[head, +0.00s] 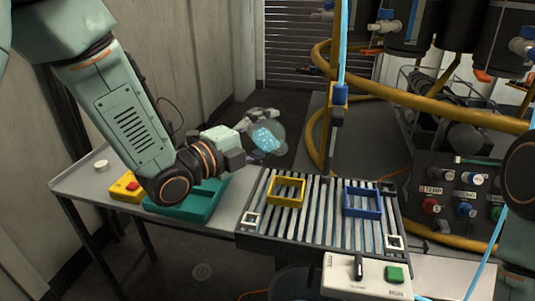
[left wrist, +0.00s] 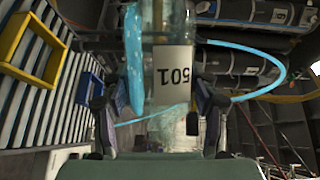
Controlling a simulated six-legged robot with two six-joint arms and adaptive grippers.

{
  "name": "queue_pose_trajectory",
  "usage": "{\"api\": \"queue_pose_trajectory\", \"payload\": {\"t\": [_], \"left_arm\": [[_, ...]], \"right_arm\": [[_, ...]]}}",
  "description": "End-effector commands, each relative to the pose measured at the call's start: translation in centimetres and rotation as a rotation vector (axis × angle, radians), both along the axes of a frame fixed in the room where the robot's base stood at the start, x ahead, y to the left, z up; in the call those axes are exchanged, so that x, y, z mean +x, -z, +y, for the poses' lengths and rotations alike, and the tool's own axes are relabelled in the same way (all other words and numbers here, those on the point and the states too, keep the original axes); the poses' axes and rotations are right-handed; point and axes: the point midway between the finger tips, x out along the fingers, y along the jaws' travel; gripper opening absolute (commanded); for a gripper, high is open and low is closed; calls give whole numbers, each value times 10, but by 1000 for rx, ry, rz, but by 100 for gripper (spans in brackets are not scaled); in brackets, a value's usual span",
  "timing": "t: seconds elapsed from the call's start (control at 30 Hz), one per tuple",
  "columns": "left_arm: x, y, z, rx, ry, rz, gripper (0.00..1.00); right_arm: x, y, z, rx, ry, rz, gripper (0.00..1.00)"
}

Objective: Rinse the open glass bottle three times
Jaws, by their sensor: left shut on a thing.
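My left gripper (head: 262,134) is shut on a clear glass bottle (head: 268,138), held in the air behind the table's slatted rack. Bright blue liquid shows inside the bottle, which looks tilted; I cannot tell where its mouth points. In the left wrist view, the bottle (left wrist: 173,97) stands between the two fingers of the left gripper (left wrist: 158,118). My right gripper is out of view.
On the slatted rack (head: 325,225) are a yellow frame (head: 287,190) and a blue frame (head: 361,203). A white box (head: 367,277) with a lever and green button is in front. A teal tray (head: 212,193), yellow button box (head: 126,187) and white cap (head: 101,165) are left. Yellow hoses hang right.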

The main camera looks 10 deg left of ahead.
Motion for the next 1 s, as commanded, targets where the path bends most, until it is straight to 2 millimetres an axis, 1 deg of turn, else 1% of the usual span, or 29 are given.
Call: {"api": "queue_pose_trajectory", "payload": {"t": [0.03, 0.23, 0.3, 0.7, 0.83, 1.0], "left_arm": [[0, -1, 0, 24, 0, -42, 16], [1, -15, 1, 134, -2, -198, 16], [-2, -21, -2, 186, 0, -270, 16], [-16, -53, -11, 454, -1, -653, 16], [-19, -59, -14, 512, 0, -734, 16], [-21, -62, -15, 548, -1, -785, 16]], "right_arm": [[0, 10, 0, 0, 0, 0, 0], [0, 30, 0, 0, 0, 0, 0], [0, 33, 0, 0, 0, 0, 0], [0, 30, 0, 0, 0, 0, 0], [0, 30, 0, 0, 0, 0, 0], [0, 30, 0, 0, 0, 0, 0]]}}
